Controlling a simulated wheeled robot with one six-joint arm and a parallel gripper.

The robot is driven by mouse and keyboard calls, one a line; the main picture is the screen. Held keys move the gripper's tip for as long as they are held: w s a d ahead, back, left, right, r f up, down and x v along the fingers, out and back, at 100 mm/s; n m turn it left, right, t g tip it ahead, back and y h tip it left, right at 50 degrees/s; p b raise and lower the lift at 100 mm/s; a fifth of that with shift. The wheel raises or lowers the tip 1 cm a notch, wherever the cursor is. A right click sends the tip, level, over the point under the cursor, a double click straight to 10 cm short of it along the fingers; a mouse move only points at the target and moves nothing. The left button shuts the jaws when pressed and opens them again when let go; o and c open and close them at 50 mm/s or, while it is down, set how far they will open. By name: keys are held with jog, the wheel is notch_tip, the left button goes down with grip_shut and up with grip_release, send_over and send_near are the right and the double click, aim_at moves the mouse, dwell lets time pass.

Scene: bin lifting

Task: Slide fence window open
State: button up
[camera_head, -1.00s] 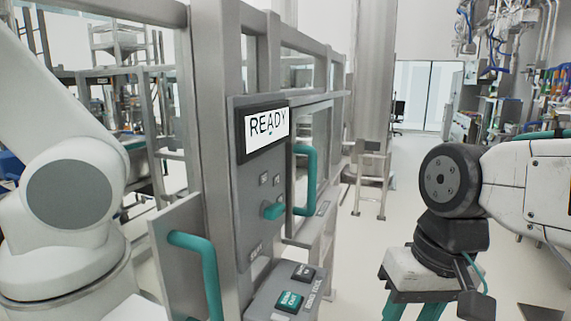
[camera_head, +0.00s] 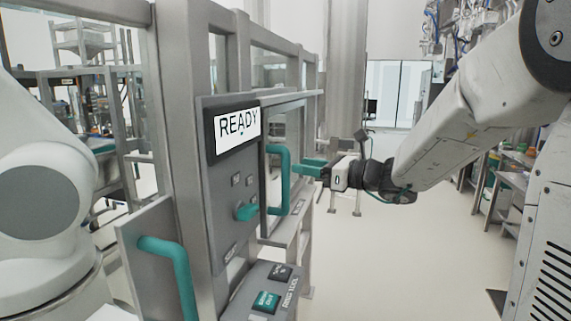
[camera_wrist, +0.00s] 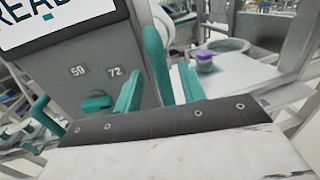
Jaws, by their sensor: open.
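The fence window (camera_head: 298,98) is a grey-framed pane in the metal fence, right of the control panel. Its upright teal handle (camera_head: 285,185) stands out from the frame. My gripper (camera_head: 303,166) is open and empty, level with the upper half of the handle and just right of it. In the wrist view the handle (camera_wrist: 156,55) shows between the two teal fingers of my gripper (camera_wrist: 160,78), apart from both. I cannot tell how deep between the fingers it is.
The control panel (camera_head: 238,190) has a screen (camera_head: 238,130) reading READY and a teal knob (camera_head: 246,212). A button box (camera_head: 268,290) juts out below. Another teal handle (camera_head: 175,268) is at lower left. The floor right of the fence is clear.

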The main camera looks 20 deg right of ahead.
aim_at(286, 163)
jog(key=x, duration=0.6)
jog(key=shift+a, duration=0.1)
grip_shut()
